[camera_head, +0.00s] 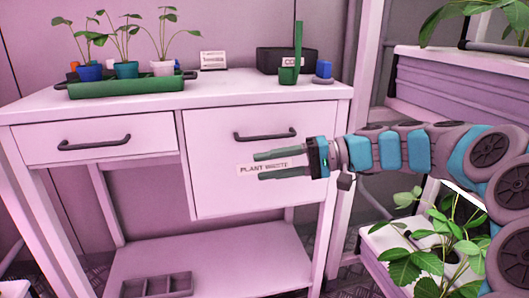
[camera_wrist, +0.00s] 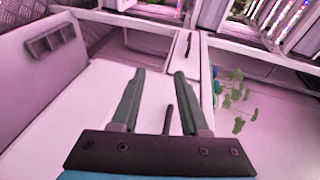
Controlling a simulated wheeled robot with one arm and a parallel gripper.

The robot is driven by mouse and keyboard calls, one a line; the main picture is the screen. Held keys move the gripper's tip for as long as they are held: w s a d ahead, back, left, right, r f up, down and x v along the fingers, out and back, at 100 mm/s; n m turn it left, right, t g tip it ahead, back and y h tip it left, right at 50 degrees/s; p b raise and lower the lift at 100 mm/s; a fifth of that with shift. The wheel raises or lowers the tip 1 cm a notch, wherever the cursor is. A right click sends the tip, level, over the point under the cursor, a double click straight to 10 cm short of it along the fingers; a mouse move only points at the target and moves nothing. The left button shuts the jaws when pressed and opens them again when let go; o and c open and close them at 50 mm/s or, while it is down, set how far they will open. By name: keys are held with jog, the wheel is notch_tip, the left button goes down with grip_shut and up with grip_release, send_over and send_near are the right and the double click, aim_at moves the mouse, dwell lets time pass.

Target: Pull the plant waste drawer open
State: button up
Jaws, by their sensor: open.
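The plant waste drawer (camera_head: 220,196) is the large white front on the right of the bench, and it looks shut. Its dark bar handle (camera_head: 265,134) is near the top, above a "PLANT WASTE" label partly hidden by my fingers. My gripper (camera_head: 258,166) is in front of the drawer, a little below the handle, with its two green fingers apart and nothing between them. In the wrist view my open gripper (camera_wrist: 160,72) faces the drawer front (camera_wrist: 150,112). The handle (camera_wrist: 169,119) shows in the gap, nearer the right finger; I cannot tell any contact.
A narrower drawer (camera_head: 40,146) with its own handle is on the left. On the bench top stand a green tray (camera_head: 128,88) of potted seedlings, a black box (camera_head: 270,61) and a small sign (camera_head: 213,60). A compartment tray (camera_head: 157,285) lies on the lower shelf. Leafy plants (camera_head: 433,259) stand at right.

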aim_at(264, 138)
jog(key=w+d+t+y, duration=0.1)
jog(key=w+d, duration=0.1)
jog(key=w+d+r+y+b, duration=0.1)
jog(key=w, duration=0.2)
jog(key=w+d+t, duration=0.1)
jog(key=w+d, duration=0.1)
jog(key=w, duration=0.1)
jog(key=shift+w+d+r+m+t+y, duration=0.2)
jog(key=shift+d+r+m+t+y, duration=0.1)
jog(key=shift+d+r+y, duration=0.1)
jog(key=a, duration=0.7)
jog(key=shift+w+a+r, duration=0.2)
jog(key=shift+w+r, duration=0.05)
jog(key=shift+w, duration=0.1)
jog(key=shift+c, duration=0.3)
grip_shut()
